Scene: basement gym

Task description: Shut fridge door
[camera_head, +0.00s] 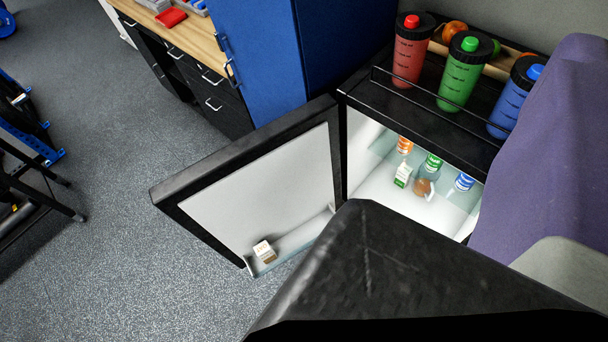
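The small black fridge (420,114) stands at the right with its inside lit. Its door (262,182) stands wide open toward the left, showing its white inner face and black frame. A small carton (264,252) sits on the door's lower shelf. My gripper is not recognisable in view. A dark, padded-looking shape at the bottom hides the lower part of the fridge opening.
Red, green (466,73) and blue shaker bottles stand on the railed fridge top. A purple cloth-like thing (552,150) fills the right side. A blue cabinet (262,60) and drawer unit (205,85) stand behind the door. Grey floor (120,200) is clear left of the door.

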